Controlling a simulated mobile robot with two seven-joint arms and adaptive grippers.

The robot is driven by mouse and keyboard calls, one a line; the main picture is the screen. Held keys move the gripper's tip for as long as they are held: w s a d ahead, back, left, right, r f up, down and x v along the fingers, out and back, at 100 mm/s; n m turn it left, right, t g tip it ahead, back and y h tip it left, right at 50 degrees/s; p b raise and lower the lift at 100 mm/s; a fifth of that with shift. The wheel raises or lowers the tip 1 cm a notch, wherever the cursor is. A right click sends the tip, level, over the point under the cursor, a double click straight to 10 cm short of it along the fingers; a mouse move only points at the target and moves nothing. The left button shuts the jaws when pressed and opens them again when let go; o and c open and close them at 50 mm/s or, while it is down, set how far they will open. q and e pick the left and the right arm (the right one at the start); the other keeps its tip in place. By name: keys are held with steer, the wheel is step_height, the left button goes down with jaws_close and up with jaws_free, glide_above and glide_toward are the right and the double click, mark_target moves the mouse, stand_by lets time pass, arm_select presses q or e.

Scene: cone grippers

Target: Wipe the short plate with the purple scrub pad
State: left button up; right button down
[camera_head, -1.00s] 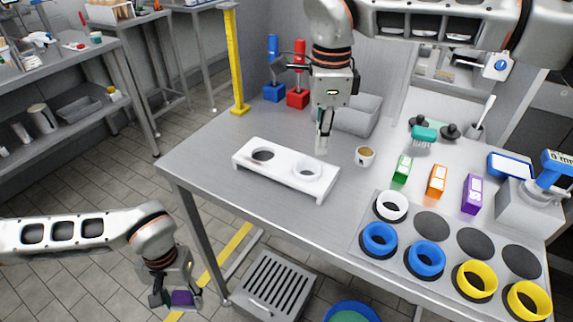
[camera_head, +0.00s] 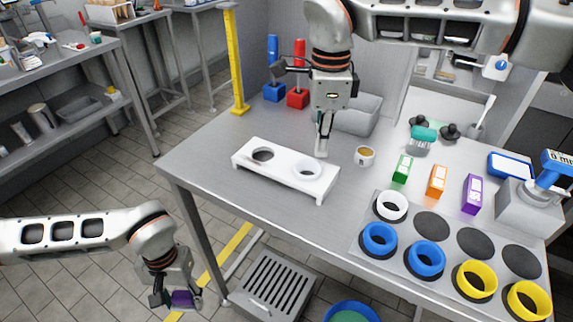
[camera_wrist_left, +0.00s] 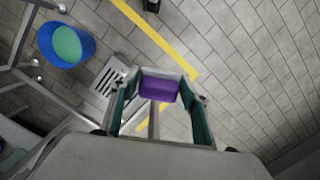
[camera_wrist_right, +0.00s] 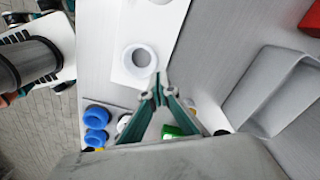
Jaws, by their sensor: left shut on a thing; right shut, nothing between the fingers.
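The purple scrub pad (camera_head: 182,298) is held between the fingers of my left gripper (camera_head: 178,302), low beside the table's near left corner and out over the floor. The pad also shows in the left wrist view (camera_wrist_left: 158,91), across the fingertips. A low white plate on feet (camera_head: 270,178) stands on the table, with a dark round spot at its left and a white ring (camera_head: 307,169) at its right. I cannot tell whether it is the short plate. My right gripper (camera_head: 321,153) is shut and empty, pointing down close behind the ring; contact is unclear.
A mat (camera_head: 372,248) with coloured rings fills the front right. A grey bin (camera_head: 358,115) is behind my right gripper.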

steer(key=shift+f, duration=0.45)
arm_select(q)
steer(key=shift+r, duration=0.1)
